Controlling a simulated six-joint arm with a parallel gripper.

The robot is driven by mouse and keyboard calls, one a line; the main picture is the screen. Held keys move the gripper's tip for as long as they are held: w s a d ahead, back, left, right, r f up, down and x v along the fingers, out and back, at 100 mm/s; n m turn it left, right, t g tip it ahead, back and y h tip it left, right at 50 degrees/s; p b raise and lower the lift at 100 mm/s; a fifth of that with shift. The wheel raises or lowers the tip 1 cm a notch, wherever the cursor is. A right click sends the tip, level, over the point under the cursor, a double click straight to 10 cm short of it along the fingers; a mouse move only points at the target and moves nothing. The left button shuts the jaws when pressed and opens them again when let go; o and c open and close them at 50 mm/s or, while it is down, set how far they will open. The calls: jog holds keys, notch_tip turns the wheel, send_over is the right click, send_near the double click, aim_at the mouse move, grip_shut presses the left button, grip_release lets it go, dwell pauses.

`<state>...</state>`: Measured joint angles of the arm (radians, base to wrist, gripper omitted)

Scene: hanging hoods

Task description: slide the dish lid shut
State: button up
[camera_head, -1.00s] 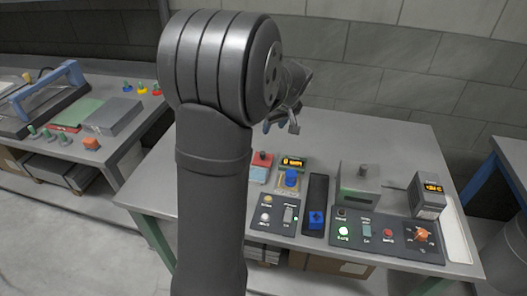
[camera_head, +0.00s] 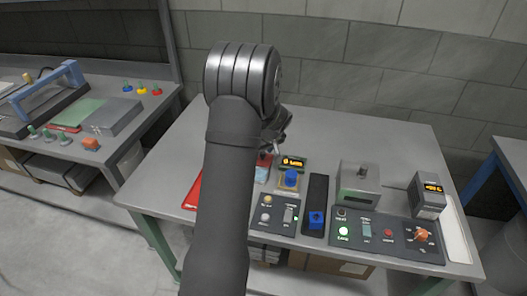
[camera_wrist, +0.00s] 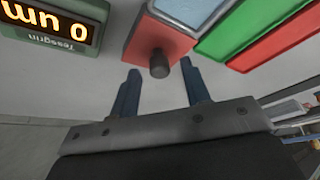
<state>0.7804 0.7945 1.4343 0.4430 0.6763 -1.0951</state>
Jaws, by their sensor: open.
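The dish is a small box with a light blue inside (camera_head: 261,175). Its red lid (camera_head: 264,160) sits on the far part and leaves the near blue part uncovered. In the wrist view the red lid (camera_wrist: 176,42) carries a dark round knob (camera_wrist: 159,63), with the pale blue part (camera_wrist: 190,10) beyond it. My gripper (camera_head: 272,150) is low at the far side of the dish. In the wrist view my gripper (camera_wrist: 161,72) is open and empty, its two blue-grey fingers apart, with the knob in line with the gap. Whether the fingers flank the knob is unclear.
A lit display (camera_head: 292,163) stands close beside the dish, with a blue knob (camera_head: 291,178) in front. Control panels (camera_head: 388,236) and a grey box (camera_head: 358,185) are to the right. Green (camera_wrist: 249,28) and red (camera_wrist: 282,36) strips lie on the dish's other side.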

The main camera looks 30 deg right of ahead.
jog(key=shift+w+f, duration=0.1)
jog(key=shift+f, duration=0.1)
grip_shut()
jog(key=shift+s+a, duration=2.7)
grip_release()
